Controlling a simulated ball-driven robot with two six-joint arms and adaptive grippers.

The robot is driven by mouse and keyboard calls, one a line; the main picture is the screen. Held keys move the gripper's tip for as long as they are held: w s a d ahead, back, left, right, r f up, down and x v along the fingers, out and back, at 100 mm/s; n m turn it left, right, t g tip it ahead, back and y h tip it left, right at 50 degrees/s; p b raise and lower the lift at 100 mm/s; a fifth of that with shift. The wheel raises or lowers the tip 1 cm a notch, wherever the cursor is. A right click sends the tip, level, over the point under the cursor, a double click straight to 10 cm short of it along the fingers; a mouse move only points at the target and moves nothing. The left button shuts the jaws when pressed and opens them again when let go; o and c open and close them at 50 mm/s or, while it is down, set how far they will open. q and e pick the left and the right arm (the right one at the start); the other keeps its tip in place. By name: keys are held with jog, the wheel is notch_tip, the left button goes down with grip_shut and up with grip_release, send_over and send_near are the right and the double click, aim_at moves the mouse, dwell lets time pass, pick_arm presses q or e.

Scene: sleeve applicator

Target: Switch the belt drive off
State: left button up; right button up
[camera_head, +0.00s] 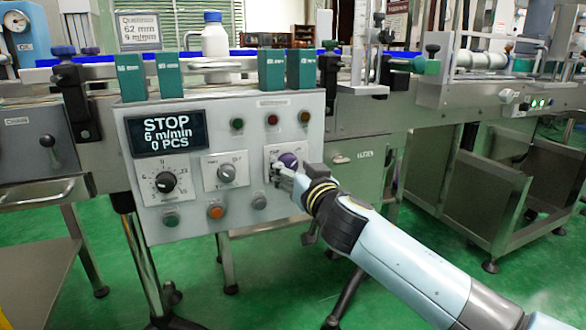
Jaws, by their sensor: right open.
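The grey control panel (245,129) hangs on the front of the machine. Its dark display (168,132) reads STOP, 6 m/min, 0 PCS. A purple knob (289,159) sits on a white plate at the panel's right. A black dial knob (165,182) and a grey knob (226,173) are to its left. My right gripper (278,171) is open at the purple knob and partly covers it and its plate. I cannot tell whether the fingers touch the knob. The knob's pointer and its label are too small or hidden to read. My left gripper is not in view.
Small lamps (272,120) line the panel's upper right. Buttons, one orange (216,212), line its lower edge. Teal blocks (166,75) stand above the panel, with a white bottle (214,37) on the conveyor behind. Green floor (290,262) is open below.

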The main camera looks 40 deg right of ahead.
jog(key=shift+c, duration=0.2)
jog(key=c, duration=1.1)
